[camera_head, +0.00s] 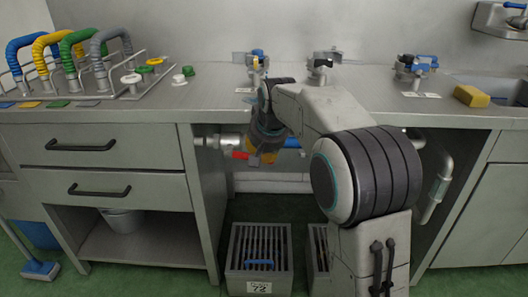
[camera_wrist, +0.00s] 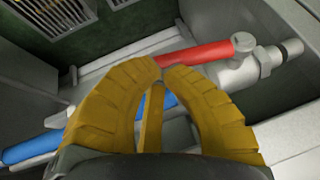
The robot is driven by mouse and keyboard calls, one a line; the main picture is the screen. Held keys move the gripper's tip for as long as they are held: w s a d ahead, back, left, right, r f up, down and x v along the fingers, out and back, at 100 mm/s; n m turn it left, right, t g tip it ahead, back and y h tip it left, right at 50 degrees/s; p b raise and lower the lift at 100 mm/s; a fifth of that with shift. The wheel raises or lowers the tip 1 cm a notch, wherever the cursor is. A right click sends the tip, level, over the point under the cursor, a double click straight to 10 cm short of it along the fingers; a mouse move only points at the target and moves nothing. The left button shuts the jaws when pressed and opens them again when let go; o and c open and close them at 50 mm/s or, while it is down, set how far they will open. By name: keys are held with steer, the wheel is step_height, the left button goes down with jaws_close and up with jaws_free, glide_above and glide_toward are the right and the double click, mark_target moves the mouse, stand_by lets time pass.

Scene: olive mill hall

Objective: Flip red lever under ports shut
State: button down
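The red lever (camera_wrist: 205,52) shows in the wrist view, running from a round pivot on a grey valve (camera_wrist: 243,68) leftward to my fingertips. It lies roughly along the pipe. My gripper (camera_wrist: 163,67) has its two yellow fingers brought together at the tips, with only a narrow gap. The tips overlap the lever's left end in the picture; I cannot tell if they touch it. In the head view my gripper (camera_head: 262,158) points down under the counter, and a bit of the red lever (camera_head: 240,155) shows just left of it.
A blue pipe section (camera_wrist: 32,148) runs below the lever. In the head view, a slatted crate (camera_head: 258,240) stands on the floor beneath. The drawer cabinet (camera_head: 110,150) bounds the space at left; the counter edge (camera_head: 100,114) lies above. A yellow sponge (camera_head: 471,96) is on the counter.

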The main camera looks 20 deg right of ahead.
steer(key=shift+w+f, duration=0.2)
steer(key=shift+f, duration=0.1)
